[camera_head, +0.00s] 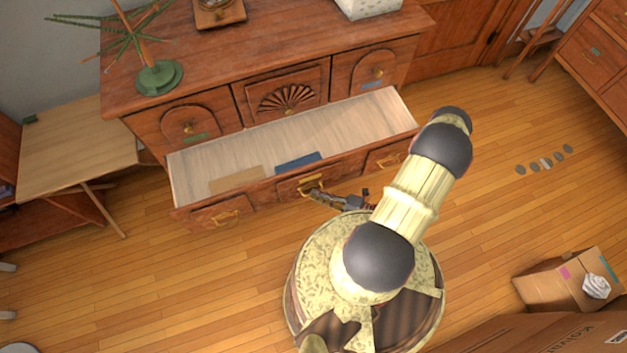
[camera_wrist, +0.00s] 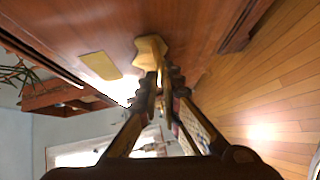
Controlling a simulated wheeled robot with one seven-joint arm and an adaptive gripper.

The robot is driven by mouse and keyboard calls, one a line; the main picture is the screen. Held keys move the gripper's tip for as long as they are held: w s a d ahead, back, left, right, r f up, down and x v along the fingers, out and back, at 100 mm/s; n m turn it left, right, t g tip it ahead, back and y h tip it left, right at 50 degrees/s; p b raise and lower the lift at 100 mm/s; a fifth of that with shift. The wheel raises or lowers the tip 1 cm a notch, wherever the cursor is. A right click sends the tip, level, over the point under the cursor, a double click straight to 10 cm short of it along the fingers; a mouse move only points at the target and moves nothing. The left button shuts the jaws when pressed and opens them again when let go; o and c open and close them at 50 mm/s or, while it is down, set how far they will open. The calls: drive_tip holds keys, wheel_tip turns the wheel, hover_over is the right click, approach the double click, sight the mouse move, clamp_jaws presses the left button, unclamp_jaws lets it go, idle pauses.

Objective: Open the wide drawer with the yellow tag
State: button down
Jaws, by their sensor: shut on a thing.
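The wide drawer (camera_head: 290,135) of the wooden dresser stands pulled well out, its pale inside showing. A yellow tag (camera_wrist: 98,66) is on its front in the wrist view, beside the brass handle (camera_wrist: 150,48). The middle handle also shows in the head view (camera_head: 311,182). My gripper (camera_head: 322,194) is at this handle, and in the wrist view its fingers (camera_wrist: 160,80) are closed on it. The fingertips partly hide the handle.
A tan flat item (camera_head: 237,180) and a blue one (camera_head: 298,162) lie in the drawer. A side table (camera_head: 75,150) stands left, a cardboard box (camera_head: 560,283) lower right. Several grey discs (camera_head: 546,163) lie on the floor at right. The floor left of my base is clear.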

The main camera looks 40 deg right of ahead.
drive_tip(key=shift+s+a, duration=0.2)
drive_tip(key=shift+s, duration=0.55)
drive_tip(key=shift+s+a, duration=0.15)
drive_tip(key=shift+s, duration=0.6)
drive_tip(key=c, duration=2)
unclamp_jaws()
drive_tip(key=shift+v, duration=6)
